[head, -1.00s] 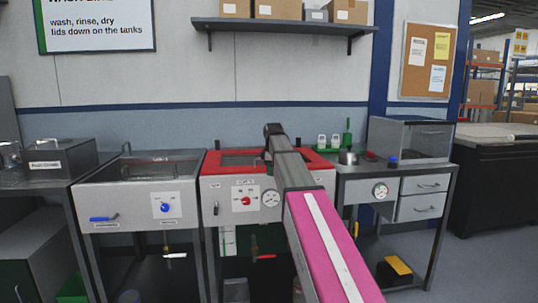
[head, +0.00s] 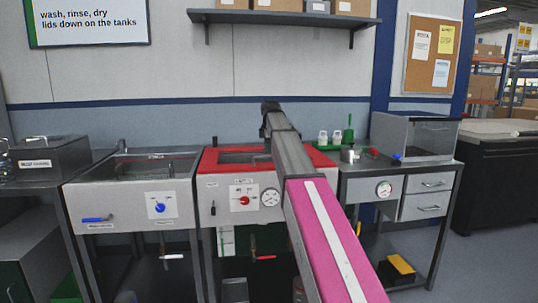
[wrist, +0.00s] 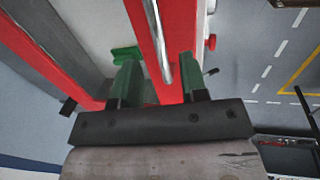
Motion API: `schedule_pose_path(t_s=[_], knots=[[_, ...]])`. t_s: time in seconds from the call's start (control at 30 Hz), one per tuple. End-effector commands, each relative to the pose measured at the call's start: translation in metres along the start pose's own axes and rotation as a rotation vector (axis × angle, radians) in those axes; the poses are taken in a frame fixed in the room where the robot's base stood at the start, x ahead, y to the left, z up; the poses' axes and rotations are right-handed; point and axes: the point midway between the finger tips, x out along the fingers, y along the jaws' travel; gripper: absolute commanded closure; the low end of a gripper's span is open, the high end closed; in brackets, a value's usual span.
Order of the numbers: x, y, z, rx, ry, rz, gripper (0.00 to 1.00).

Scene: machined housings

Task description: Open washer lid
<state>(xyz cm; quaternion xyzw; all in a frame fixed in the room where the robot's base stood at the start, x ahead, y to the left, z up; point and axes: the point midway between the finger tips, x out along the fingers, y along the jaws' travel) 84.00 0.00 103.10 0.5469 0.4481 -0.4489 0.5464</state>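The red-topped tank unit (head: 210,160) stands in the middle of the row, with a grey panel in its top and a red knob (head: 243,201) and a round gauge on its front. Its top looks closed, but my arm covers part of it. My gripper's end is mostly hidden behind my arm in the head view, above the unit's back part. In the wrist view my gripper (wrist: 157,72) has two green fingers standing apart. A shiny metal bar handle (wrist: 155,35) along a red strip (wrist: 147,25) runs between them. I cannot tell whether either finger touches it.
An open tank with a blue knob (head: 159,208) stands to the left. A bench with drawers (head: 424,207), a gauge and a grey box (head: 418,138) stands to the right. A shelf (head: 284,17) hangs above on the wall.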

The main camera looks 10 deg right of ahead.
Motion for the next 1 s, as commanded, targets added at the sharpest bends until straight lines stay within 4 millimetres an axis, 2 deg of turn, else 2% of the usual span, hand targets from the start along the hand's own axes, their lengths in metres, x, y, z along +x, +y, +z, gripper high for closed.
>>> schedule_pose_path(t_s=[0.1, 0.23, 0.63, 0.7, 0.77, 1.0], knots=[[0.018, -0.001, 0.000, 0.000, 0.000, -0.002, 0.60], [0.029, 0.000, 0.000, 0.001, 0.000, 0.000, 0.60], [0.035, 0.000, 0.000, 0.001, 0.000, 0.000, 0.60], [0.035, 0.000, 0.000, 0.001, 0.000, 0.000, 0.83], [0.035, 0.000, 0.000, 0.001, 0.000, 0.000, 1.00], [0.033, 0.001, 0.000, 0.001, 0.000, 0.000, 1.00]])
